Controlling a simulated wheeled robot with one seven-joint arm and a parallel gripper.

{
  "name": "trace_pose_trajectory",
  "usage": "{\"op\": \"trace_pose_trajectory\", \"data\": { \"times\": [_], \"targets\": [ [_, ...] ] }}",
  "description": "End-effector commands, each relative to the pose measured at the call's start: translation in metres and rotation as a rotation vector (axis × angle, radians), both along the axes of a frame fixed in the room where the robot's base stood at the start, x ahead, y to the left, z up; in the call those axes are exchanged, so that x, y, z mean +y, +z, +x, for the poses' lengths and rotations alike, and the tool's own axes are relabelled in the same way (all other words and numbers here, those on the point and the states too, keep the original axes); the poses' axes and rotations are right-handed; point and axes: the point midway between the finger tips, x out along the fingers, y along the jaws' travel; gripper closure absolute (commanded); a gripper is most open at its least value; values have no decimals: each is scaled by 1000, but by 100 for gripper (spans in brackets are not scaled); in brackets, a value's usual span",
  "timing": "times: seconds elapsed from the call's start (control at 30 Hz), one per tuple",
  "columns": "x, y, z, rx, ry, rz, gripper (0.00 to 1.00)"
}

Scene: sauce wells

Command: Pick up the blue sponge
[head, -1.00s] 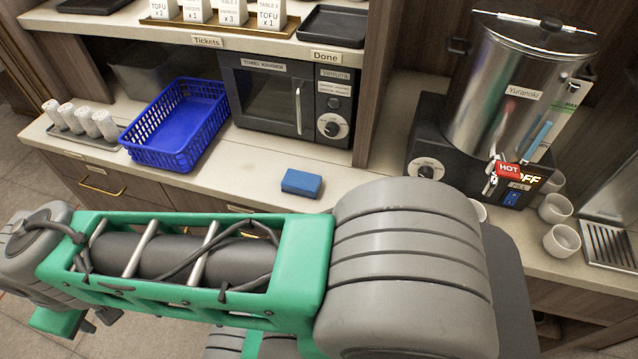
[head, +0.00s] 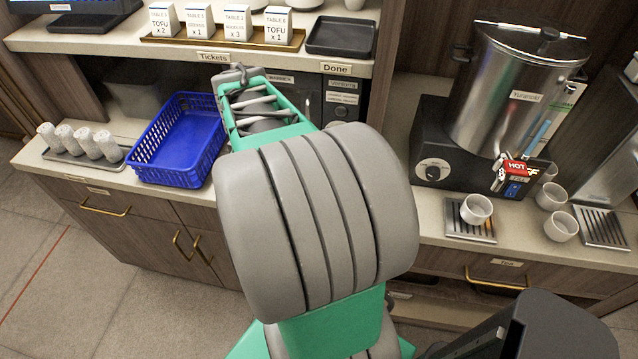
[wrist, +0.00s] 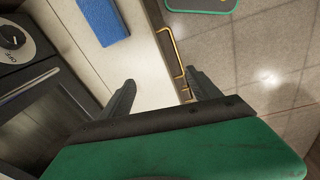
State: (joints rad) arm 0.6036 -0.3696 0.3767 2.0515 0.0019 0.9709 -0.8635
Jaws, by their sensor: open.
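The blue sponge (wrist: 104,20) lies on the pale counter, at the top left of the wrist view. In the head view my arm hides the part of the counter where it lies. My gripper (wrist: 160,82) is open and empty in the wrist view, its two dark fingers spread over the counter's front edge. The sponge is ahead of the left finger and apart from both fingers. My gripper is not clearly visible in the head view.
A blue basket (head: 180,140) and a tray of rolled towels (head: 82,146) stand left on the counter. A steel urn (head: 515,90) and white cups (head: 476,208) stand right. A brass drawer handle (wrist: 172,52) is near my fingers. The towel warmer (wrist: 30,110) stands left in the wrist view.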

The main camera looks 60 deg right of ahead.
Motion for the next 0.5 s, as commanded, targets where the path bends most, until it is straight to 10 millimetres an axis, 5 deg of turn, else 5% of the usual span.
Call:
{"op": "trace_pose_trajectory", "data": {
  "times": [0.03,0.1,0.2,0.5],
  "targets": [
    [-37,-1,-17,37,9,14,24],
    [-75,-8,-39,68,59,31,20],
    [-107,-17,-63,90,111,52,20],
    [-117,-54,-74,100,143,63,20]
  ]
}}
